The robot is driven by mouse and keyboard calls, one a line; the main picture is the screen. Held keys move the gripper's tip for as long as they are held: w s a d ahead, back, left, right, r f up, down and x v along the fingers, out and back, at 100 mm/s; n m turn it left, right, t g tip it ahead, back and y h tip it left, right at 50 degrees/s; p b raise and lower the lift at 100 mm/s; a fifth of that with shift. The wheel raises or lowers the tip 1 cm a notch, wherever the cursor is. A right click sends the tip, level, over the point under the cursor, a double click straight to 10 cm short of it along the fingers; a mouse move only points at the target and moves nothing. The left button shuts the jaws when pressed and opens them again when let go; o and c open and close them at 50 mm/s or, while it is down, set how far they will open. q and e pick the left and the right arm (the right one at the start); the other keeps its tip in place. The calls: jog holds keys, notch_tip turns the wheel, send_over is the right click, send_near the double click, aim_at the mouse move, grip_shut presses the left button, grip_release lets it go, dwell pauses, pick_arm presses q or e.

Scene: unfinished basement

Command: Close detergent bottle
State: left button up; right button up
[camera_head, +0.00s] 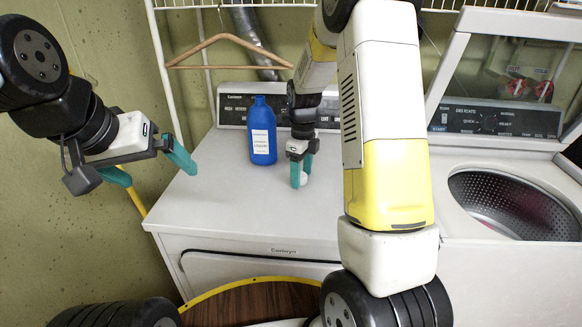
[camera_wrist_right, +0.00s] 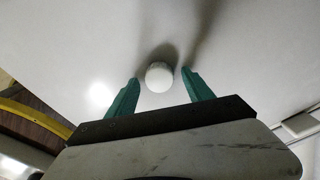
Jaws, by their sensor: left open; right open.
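A blue detergent bottle (camera_head: 262,145) with a white label stands upright on the white dryer top (camera_head: 215,205). A small white round cap (camera_wrist_right: 159,76) lies on a pale surface in the right wrist view, just ahead of and between my right gripper's fingertips. My right gripper (camera_wrist_right: 158,80) is open with green fingers on either side of the cap, and I see no clear contact. In the head view my right gripper (camera_head: 303,170) points down, right of the bottle. My left gripper (camera_head: 150,168) is open and empty in the air, left of the dryer.
The dryer's control panel (camera_head: 235,108) rises behind the bottle. An open washer (camera_head: 515,203) stands at the right. A wooden hanger (camera_head: 228,52) hangs above. A brown round surface with a yellow rim (camera_head: 250,302) is in front. The dryer's left top is clear.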

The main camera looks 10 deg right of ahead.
aim_at(302, 177)
jog(key=shift+c, duration=0.2)
grip_shut()
jog(key=shift+r, duration=0.1)
jog(key=shift+r, duration=0.45)
jog(key=r, duration=0.2)
jog(key=shift+s+r, duration=0.35)
jog(key=shift+s, duration=0.05)
jog(key=s, duration=0.5)
jog(key=s+r, duration=0.1)
jog(key=s, duration=0.9)
jog(key=shift+s+a+r, duration=0.15)
jog(key=shift+a, duration=0.2)
